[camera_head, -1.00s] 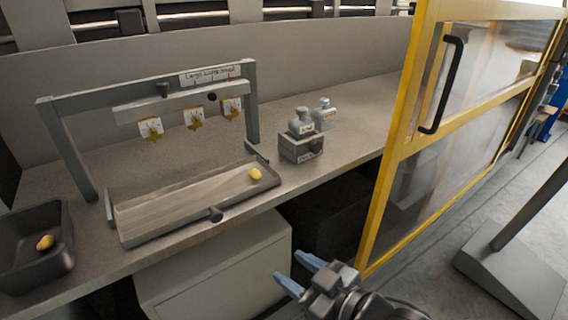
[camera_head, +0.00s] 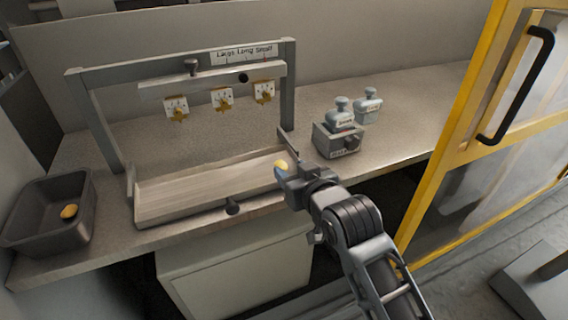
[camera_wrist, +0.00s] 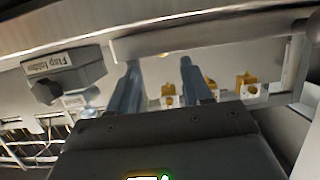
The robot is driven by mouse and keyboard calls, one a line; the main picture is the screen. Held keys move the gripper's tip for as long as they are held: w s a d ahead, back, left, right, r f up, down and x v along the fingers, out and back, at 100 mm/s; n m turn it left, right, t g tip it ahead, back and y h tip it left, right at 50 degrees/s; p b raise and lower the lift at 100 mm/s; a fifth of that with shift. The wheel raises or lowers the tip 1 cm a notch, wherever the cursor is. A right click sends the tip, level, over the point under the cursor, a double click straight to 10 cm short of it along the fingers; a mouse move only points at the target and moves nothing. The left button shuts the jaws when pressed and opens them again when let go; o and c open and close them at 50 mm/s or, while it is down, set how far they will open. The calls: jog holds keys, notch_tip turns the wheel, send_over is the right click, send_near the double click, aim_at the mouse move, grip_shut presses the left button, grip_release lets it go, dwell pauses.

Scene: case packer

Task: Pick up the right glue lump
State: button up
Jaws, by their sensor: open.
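The right glue lump (camera_head: 281,164) is small and yellow and lies at the right end of the shallow grey tray (camera_head: 180,212). My gripper (camera_head: 279,174) is at that end of the tray, very close to the lump and partly overlapping it in the head view. Its fingers are apart, with nothing seen between them in the wrist view (camera_wrist: 158,75). I cannot tell whether they touch the lump, and I cannot make out the lump in the wrist view. Another yellow lump (camera_head: 68,211) lies in the dark bin (camera_head: 50,240) at the left.
A grey frame (camera_head: 97,125) with hanging brass pieces (camera_head: 222,98) stands over the tray. A grey block (camera_head: 337,141) with a stopper-like piece stands right of the tray, and a similar piece (camera_head: 367,105) behind it. A yellow-framed door (camera_head: 470,150) stands at the right.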

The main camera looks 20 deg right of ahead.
aim_at(283, 162)
jog(key=shift+p+x, duration=0.35)
jog(key=shift+x, duration=1.9)
jog(key=shift+d, duration=0.1)
jog(key=c, duration=0.8)
